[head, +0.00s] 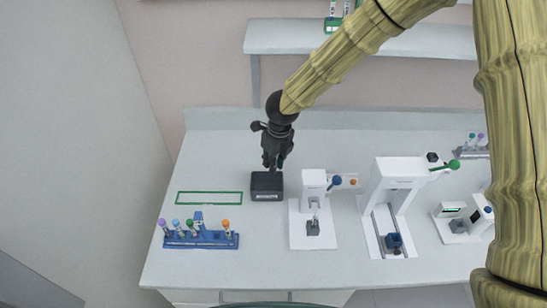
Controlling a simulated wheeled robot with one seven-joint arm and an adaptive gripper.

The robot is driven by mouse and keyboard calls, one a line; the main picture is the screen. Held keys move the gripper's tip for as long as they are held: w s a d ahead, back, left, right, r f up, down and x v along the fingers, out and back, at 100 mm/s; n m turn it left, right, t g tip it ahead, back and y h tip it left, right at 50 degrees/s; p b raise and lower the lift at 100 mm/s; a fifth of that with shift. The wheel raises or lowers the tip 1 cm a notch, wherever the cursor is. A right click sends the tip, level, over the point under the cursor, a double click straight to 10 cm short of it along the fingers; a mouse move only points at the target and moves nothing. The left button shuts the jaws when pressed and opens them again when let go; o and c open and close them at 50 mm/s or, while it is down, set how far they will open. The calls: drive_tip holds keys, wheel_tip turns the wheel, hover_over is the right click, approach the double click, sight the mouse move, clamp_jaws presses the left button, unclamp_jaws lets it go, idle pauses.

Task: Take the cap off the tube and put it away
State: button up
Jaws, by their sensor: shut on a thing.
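My gripper (272,164) points down just above a black box (266,187) with a pale label on its front. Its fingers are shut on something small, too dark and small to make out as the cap. A blue rack (205,241) at the front left holds several tubes with purple, teal, green and orange caps. A white device (297,236) right of the box has a grey holder (313,229) with a small pale upright thing in it, possibly a tube. I cannot tell which tube belongs to the task.
A green-outlined rectangle (209,192) lies bare behind the rack. A small white device (452,231) and a grey rack (470,153) are at the right. A shelf (400,45) hangs behind.

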drive_tip(key=shift+f+b, duration=1.95)
drive_tip(key=shift+f, duration=0.9)
drive_tip(key=o, duration=0.7)
drive_tip(key=shift+r, duration=0.1)
drive_tip(key=r, duration=0.4)
drive_tip(key=s+r, duration=0.1)
drive_tip(key=r, duration=0.2)
drive_tip(key=d+r, duration=0.1)
drive_tip(key=r, duration=0.3)
drive_tip(key=shift+s+d+r, duration=0.1)
drive_tip(key=shift+s+r, duration=0.05)
drive_tip(key=shift+r, duration=0.2)
